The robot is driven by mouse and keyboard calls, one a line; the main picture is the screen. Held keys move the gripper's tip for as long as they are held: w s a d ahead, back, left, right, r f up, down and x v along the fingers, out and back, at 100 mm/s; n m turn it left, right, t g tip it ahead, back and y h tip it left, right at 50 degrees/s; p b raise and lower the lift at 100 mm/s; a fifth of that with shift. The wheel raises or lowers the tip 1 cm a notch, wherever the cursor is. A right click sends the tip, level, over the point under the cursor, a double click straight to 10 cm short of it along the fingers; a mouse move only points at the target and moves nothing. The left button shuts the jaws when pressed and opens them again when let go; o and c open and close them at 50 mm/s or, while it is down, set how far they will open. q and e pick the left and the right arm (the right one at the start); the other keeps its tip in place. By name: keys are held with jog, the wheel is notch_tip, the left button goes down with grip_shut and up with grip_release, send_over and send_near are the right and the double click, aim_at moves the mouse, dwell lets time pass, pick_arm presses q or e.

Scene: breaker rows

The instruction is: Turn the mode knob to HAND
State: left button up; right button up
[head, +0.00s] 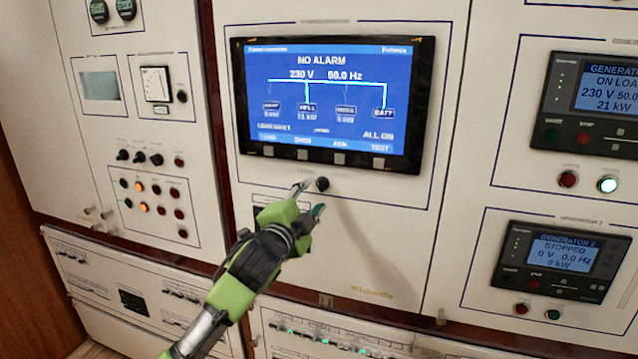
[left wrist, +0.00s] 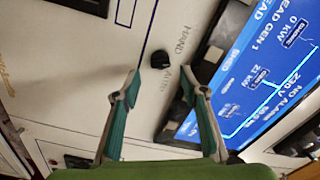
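The mode knob (head: 322,184) is a small black knob on the cream panel under the large blue screen. In the left wrist view the knob (left wrist: 160,59) sits beside printed labels, HAND and what looks like AUTO. I cannot tell which label it points to. My left gripper (head: 311,198) is in front of the panel just below the knob in the head view. In the left wrist view its two green-grey fingers (left wrist: 160,80) are spread apart and empty. The knob shows beyond the gap between the tips, and I see no contact. My right gripper is not in view.
The large screen (head: 330,98) reads NO ALARM. To the right are two generator controllers (head: 560,262) with buttons below them. To the left is a panel with small knobs and lamps (head: 155,195). The panel right of my gripper is bare.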

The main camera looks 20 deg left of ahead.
aim_at(320, 187)
pick_arm(q)
jog(key=shift+w+p, duration=0.75)
jog(key=shift+w, duration=2.05)
jog(key=shift+c, duration=0.3)
